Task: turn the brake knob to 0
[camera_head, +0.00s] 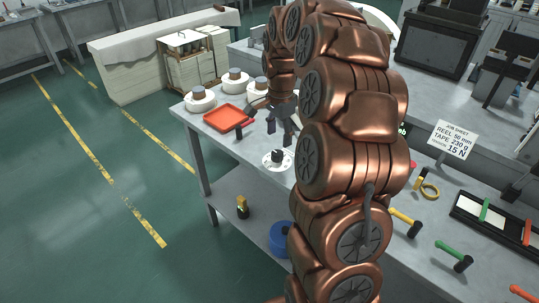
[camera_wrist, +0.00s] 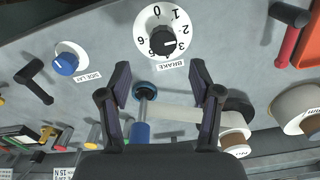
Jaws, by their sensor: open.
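The brake knob (camera_wrist: 163,41) is black and sits on a white numbered dial (camera_wrist: 145,27) with a BRAKE label beside it. Its pale pointer mark appears to face the 3, at the right of the dial in the wrist view; the 0 is at the top. In the head view the knob (camera_head: 278,155) stands on the bench, partly beside my arm. My gripper (camera_wrist: 160,84) is open and empty. Its two fingers point toward the dial, with the knob beyond the fingertips and apart from them. The head view shows my gripper (camera_head: 283,122) just behind the dial.
A blue knob (camera_wrist: 66,63) on a smaller dial and a black handle (camera_wrist: 34,80) lie left in the wrist view. White reels (camera_head: 200,101) and a red tray (camera_head: 226,118) are on the bench. A job sheet sign (camera_head: 453,139) stands right.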

